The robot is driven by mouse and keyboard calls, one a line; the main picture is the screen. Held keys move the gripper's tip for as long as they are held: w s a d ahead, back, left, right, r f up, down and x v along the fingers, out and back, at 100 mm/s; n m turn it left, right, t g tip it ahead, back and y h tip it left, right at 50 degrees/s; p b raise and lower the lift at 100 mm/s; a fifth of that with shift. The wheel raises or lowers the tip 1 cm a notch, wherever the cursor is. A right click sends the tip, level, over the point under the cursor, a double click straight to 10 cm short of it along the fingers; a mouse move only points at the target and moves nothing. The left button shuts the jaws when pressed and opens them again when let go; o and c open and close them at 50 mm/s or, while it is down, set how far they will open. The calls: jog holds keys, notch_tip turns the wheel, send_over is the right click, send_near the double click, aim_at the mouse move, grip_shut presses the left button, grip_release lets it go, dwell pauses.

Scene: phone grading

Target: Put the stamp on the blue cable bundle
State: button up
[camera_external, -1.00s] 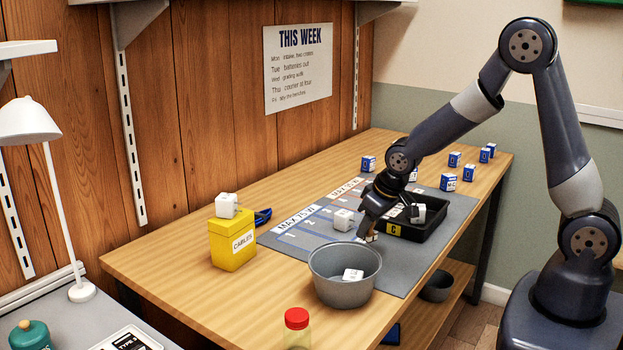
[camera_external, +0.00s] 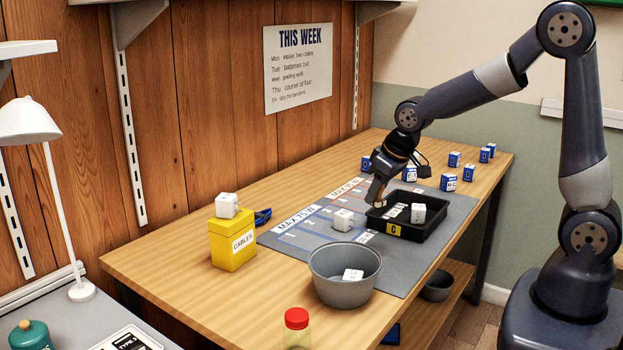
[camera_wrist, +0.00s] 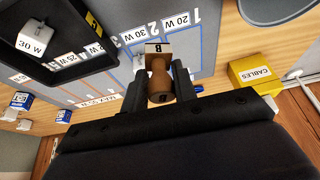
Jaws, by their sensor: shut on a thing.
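My gripper (camera_wrist: 160,88) is shut on a brown wooden stamp (camera_wrist: 159,72) with a letter B on it, as the wrist view shows. The blue cable bundle (camera_external: 263,216) lies on the wooden table just right of the yellow CABLES box, well to the left of my gripper.
The yellow box (camera_external: 232,246) has a white charger on top. A grey bowl (camera_external: 344,293) holds another charger. A white charger (camera_external: 343,220) stands on the mat (camera_external: 290,243). The black tray (camera_external: 420,232) holds items. Several blue boxes stand at the table's far end.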

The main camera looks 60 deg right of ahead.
notch_tip(320, 180, up, 2)
jog(key=w+a+n+b, duration=0.1)
jog(key=a, duration=0.4)
jog(key=w+a+n+y+b, duration=0.1)
jog(key=w+a+b, duration=0.1)
jog(key=a, duration=0.4)
jog(key=w+a+n+b, duration=0.1)
jog(key=a, duration=0.5)
jog(key=shift+w+f+b, duration=0.15)
jog(key=shift+f+b, duration=0.25)
jog(key=s+a+n+y+b, duration=0.1)
jog(key=s+a+n+b, duration=0.15)
jog(key=a, duration=1.25)
send_over(276, 320)
jog(key=s, duration=0.2)
jog(key=shift+g, duration=0.3)
jog(key=f, duration=0.4)
jog(key=shift+w+d+f, duration=0.15)
jog(key=shift+w+d, duration=0.05)
jog(key=shift+d, duration=0.2)
notch_tip(276, 320, down, 10)
jog(key=shift+r+b, duration=0.15)
jog(key=shift+b, duration=0.25)
